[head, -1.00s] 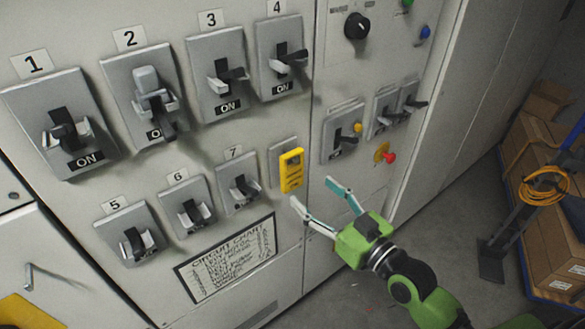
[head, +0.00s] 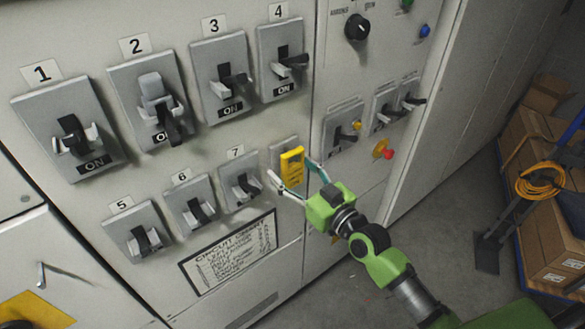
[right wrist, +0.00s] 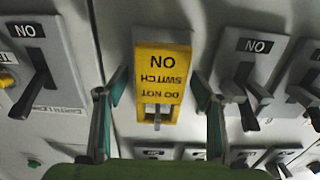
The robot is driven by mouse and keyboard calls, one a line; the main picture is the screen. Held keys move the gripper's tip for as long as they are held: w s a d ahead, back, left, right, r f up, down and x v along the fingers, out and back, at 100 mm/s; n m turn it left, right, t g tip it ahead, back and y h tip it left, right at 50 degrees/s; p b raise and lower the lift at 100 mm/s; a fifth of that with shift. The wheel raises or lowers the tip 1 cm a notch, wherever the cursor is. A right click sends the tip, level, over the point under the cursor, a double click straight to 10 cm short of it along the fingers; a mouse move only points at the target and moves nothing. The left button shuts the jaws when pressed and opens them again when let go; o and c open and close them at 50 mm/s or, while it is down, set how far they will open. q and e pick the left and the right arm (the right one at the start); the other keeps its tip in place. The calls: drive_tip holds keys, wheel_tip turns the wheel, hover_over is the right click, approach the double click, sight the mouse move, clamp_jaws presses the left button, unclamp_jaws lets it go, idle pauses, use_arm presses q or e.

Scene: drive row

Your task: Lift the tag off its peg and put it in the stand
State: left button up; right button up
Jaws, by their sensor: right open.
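The yellow tag (head: 291,166), lettered DO NOT SWITCH ON, hangs on a grey plate on the panel, right of switch 7. It also shows in the right wrist view (right wrist: 162,70), upside down, with a grey peg (right wrist: 157,112) in its opening. My right gripper (head: 291,173) is open at the tag. In the right wrist view its fingers (right wrist: 160,82) stand one on each side of the tag, with gaps between. My left gripper is not in view. I cannot make out a stand for the tag for certain.
Numbered switches (head: 242,185) with jutting levers surround the tag. A red knob (head: 387,153) sits to its right and a circuit chart (head: 230,255) below. Boxes (head: 550,225) and an orange cable coil (head: 541,181) stand at right. Grey floor lies between.

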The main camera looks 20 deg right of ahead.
drive_tip(key=c, duration=1.2)
drive_tip(key=shift+c, duration=0.2)
drive_tip(key=shift+r, duration=0.1)
drive_tip(key=shift+r, duration=0.5)
drive_tip(key=r+b+v, duration=0.2)
drive_tip(key=v, duration=1.6)
drive_tip(key=shift+b, duration=0.35)
